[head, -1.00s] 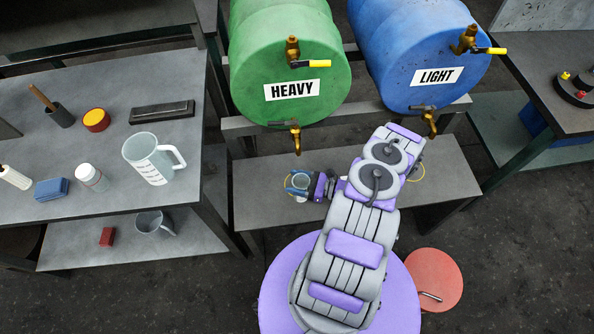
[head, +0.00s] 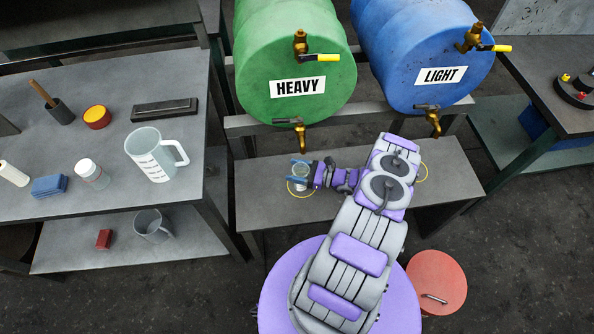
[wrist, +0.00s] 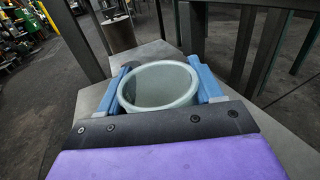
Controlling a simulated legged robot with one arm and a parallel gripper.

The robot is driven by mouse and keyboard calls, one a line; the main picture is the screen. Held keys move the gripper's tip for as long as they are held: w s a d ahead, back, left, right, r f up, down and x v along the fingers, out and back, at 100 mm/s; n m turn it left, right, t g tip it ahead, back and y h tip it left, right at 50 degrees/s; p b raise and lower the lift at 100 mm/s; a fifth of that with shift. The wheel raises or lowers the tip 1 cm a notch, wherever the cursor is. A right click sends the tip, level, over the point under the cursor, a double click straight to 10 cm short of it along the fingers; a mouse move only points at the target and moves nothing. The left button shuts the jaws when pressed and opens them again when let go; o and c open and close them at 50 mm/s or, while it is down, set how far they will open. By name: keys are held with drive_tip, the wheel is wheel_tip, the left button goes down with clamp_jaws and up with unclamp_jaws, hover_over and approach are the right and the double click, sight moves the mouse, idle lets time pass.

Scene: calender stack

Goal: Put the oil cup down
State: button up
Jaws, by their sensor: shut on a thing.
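The oil cup (head: 300,172) is a small, clear cup, seen over the grey bench under the drums. In the wrist view the cup (wrist: 158,88) appears as a pale round vessel with an open rim, upright between the blue fingers. My gripper (head: 298,174) is shut on the cup from the right side, with a finger on each side of it. The gripper (wrist: 160,92) also shows in the wrist view. I cannot tell whether the cup's base touches the bench. A yellow ring (head: 299,193) is partly visible on the bench around the cup's place.
The green HEAVY drum (head: 296,60) has a brass tap (head: 299,130) above and near the cup. The blue LIGHT drum (head: 425,55) is to the right. A second yellow ring (head: 424,174) is partly hidden by my arm. The bench (head: 265,205) is otherwise clear.

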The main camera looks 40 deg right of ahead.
drive_tip(key=shift+a, duration=0.1)
drive_tip(key=shift+f, duration=0.1)
drive_tip(key=o, duration=0.9)
drive_tip(key=shift+d+f, duration=0.1)
drive_tip(key=shift+d, duration=0.15)
drive_tip(key=o, duration=0.4)
drive_tip(key=shift+d+f, duration=0.1)
drive_tip(key=shift+d, duration=0.5)
drive_tip(key=shift+a+r, duration=0.2)
drive_tip(key=shift+a, duration=0.35)
drive_tip(key=shift+a+r, duration=0.1)
drive_tip(key=shift+r, duration=0.05)
drive_tip(key=p+v, duration=0.1)
drive_tip(key=v, duration=1.1)
drive_tip(key=shift+s+d+f+p, duration=0.1)
drive_tip(key=shift+d+f+p, duration=0.15)
drive_tip(key=shift+p, duration=0.1)
